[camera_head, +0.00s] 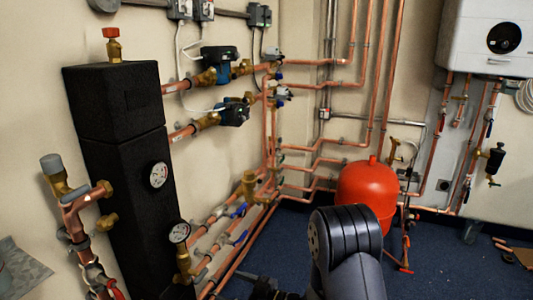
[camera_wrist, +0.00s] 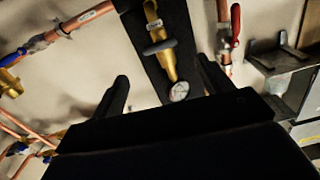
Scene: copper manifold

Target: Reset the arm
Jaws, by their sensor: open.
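My gripper (camera_wrist: 162,69) shows in the wrist view as two dark fingers spread apart, with nothing held between them. Beyond the gap are a brass fitting (camera_wrist: 158,45) and a round white-faced gauge (camera_wrist: 179,91) on a black block (camera_wrist: 182,35). In the head view my dark arm rises from the bottom edge, right of centre. A dark part at the bottom edge may belong to my gripper, but its fingers are not clear there. How far the fingers are from the fittings cannot be told.
A tall black insulated block (camera_head: 125,180) with gauges stands at left. Copper pipes (camera_head: 235,215) with valves run along the wall. A red tank (camera_head: 367,188) stands behind my arm. A white boiler (camera_head: 470,40) hangs at upper right.

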